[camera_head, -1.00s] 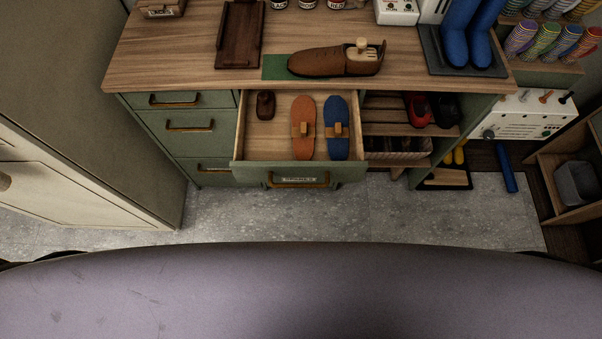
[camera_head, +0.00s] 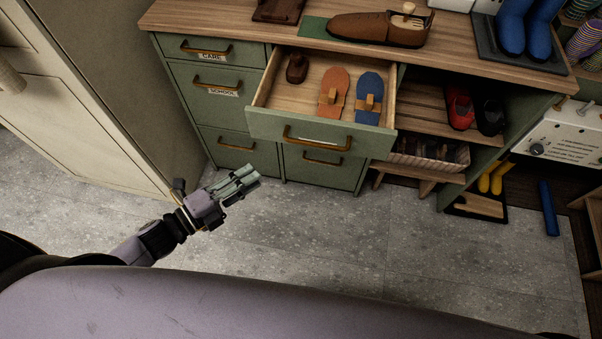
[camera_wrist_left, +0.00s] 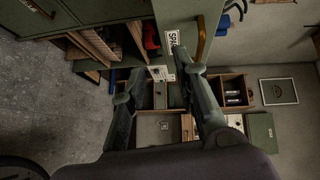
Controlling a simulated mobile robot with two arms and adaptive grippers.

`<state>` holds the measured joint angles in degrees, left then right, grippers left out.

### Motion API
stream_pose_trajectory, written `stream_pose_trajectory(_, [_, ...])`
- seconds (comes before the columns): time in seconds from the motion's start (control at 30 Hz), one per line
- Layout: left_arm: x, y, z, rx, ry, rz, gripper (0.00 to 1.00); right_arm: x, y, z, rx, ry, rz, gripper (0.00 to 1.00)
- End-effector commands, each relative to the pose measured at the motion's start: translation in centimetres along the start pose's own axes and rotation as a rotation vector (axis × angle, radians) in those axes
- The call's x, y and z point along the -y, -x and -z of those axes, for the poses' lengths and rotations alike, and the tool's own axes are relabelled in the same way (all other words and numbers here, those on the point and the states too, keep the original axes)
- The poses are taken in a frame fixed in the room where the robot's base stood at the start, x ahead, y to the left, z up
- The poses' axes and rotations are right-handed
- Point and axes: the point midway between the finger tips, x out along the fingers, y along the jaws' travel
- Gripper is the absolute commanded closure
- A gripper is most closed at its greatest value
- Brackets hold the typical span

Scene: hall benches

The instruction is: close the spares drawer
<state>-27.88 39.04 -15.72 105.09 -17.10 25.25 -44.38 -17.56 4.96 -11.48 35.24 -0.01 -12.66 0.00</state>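The spares drawer (camera_head: 272,121) is pulled out of the green bench in the head view, with a brass bar handle (camera_head: 317,138) on its front. Inside lie an orange sole-shaped piece (camera_head: 333,92), a blue one (camera_head: 369,93) and a small dark brown piece (camera_head: 297,67). My left gripper (camera_head: 250,178) is open and empty, in front of the bench, left of the drawer and apart from it. In the left wrist view its two fingers (camera_wrist_left: 164,97) stand apart; beyond them show the drawer's green front with a partly readable label and its handle (camera_wrist_left: 201,38). My right gripper is out of view.
Closed drawers labelled CARE (camera_head: 209,47) and SCHOOL (camera_head: 218,85) are left of the spares drawer. A pale cabinet (camera_head: 75,90) stands at the left. A brown shoe (camera_head: 375,29) is on the benchtop. An open shelf with shoes (camera_head: 460,106) is at the right. The floor in front is clear.

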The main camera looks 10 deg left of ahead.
Motion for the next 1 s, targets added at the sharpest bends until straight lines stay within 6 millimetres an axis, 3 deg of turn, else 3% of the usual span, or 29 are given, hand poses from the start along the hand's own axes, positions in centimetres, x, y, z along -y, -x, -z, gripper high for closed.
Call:
stream_pose_trajectory(0.03, [0.8, -0.1, 1.2, -0.049, -0.049, 0.029, 0.78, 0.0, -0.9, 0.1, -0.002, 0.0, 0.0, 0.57])
stream_pose_trajectory(0.13, [2.4, -0.2, 2.8, -0.101, -0.103, 0.065, 0.84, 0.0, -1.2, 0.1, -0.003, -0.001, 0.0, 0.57])
stream_pose_trajectory(0.37, [3.3, -2.1, 3.4, -0.114, -0.118, 0.079, 1.0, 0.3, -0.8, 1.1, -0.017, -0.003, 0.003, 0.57])
stream_pose_trajectory(0.77, [4.0, -10.1, 4.3, -0.113, -0.115, 0.08, 1.0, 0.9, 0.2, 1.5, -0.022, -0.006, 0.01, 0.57])
stream_pose_trajectory(1.0, [4.1, -12.6, 2.5, -0.112, -0.116, 0.075, 1.0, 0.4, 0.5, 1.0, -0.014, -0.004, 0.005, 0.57])
